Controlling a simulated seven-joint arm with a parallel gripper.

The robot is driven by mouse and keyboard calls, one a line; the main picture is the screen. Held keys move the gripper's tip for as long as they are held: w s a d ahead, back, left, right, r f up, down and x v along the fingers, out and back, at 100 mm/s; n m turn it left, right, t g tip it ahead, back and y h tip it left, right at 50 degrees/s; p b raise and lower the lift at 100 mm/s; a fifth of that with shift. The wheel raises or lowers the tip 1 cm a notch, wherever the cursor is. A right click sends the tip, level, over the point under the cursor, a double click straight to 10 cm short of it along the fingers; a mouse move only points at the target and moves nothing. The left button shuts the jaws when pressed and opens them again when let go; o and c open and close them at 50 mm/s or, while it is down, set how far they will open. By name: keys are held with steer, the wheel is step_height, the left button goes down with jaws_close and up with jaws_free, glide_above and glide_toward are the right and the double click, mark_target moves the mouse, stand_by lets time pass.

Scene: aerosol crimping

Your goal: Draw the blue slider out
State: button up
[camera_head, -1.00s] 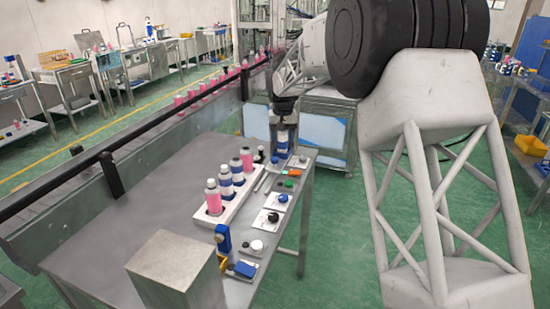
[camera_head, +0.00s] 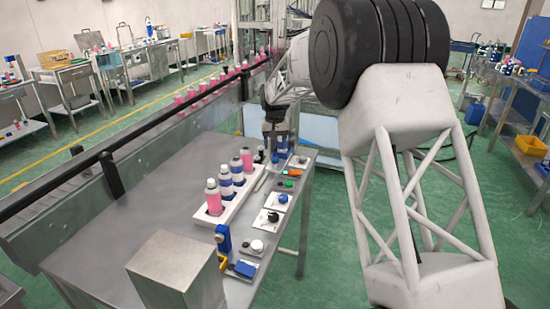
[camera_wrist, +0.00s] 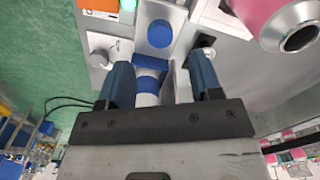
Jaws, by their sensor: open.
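My gripper (camera_wrist: 162,85) is open at the far end of the table. Its two dark blue fingers stand either side of a blue-banded white part (camera_wrist: 151,62) in the wrist view. I cannot tell whether they touch it. A round blue piece (camera_wrist: 160,33) lies just beyond on a pale grey body. In the head view, blue shows at this station (camera_head: 282,152), partly hidden by my gripper. I cannot tell which blue piece is the slider. Other blue parts are an upright stand (camera_head: 222,238) and a block (camera_head: 245,268) near the table's front.
A white rack (camera_head: 240,197) holds several pink and blue-banded bottles left of the station; a pink bottle (camera_wrist: 285,20) is close to my gripper. Small plates with knobs (camera_head: 267,221) line the right edge. A grey metal box (camera_head: 178,272) stands at the front. The table's left is bare.

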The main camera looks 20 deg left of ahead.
mark_target(275, 159)
steer(key=shift+f, duration=3.1)
jaws_close()
